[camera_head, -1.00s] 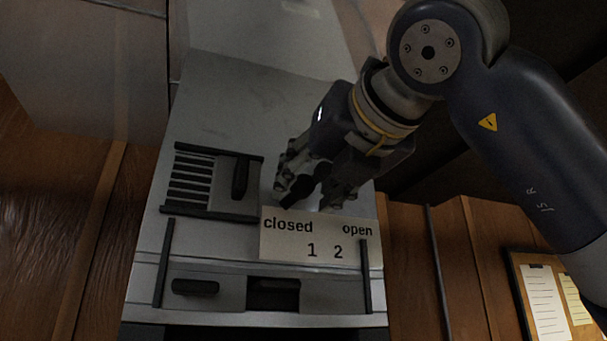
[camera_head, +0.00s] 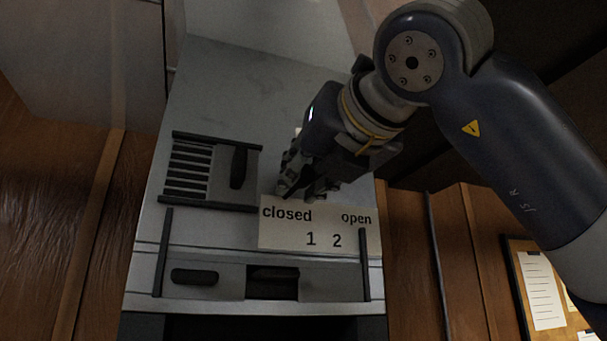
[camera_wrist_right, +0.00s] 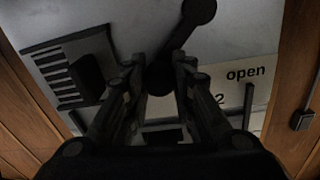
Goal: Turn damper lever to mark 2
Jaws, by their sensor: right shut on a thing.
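The damper lever (camera_wrist_right: 180,42) is a dark bar with a round end at the top and a round knob at its lower end in the right wrist view. My right gripper (camera_wrist_right: 157,74) has its fingers on either side of the lower knob and is shut on it. In the head view my right gripper (camera_head: 304,188) covers most of the lever, just above the label plate (camera_head: 290,236). The plate reads "closed", "1", "2" and "open" from left to right. The lever's exact mark is hard to tell. My left gripper is not in view.
A slatted vent (camera_head: 190,170) with a dark sliding handle (camera_head: 239,167) is left of the gripper. A lower slide with a dark handle (camera_head: 195,277) and an opening is beneath the plate. A notice board (camera_head: 549,290) hangs at the right on the wood wall.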

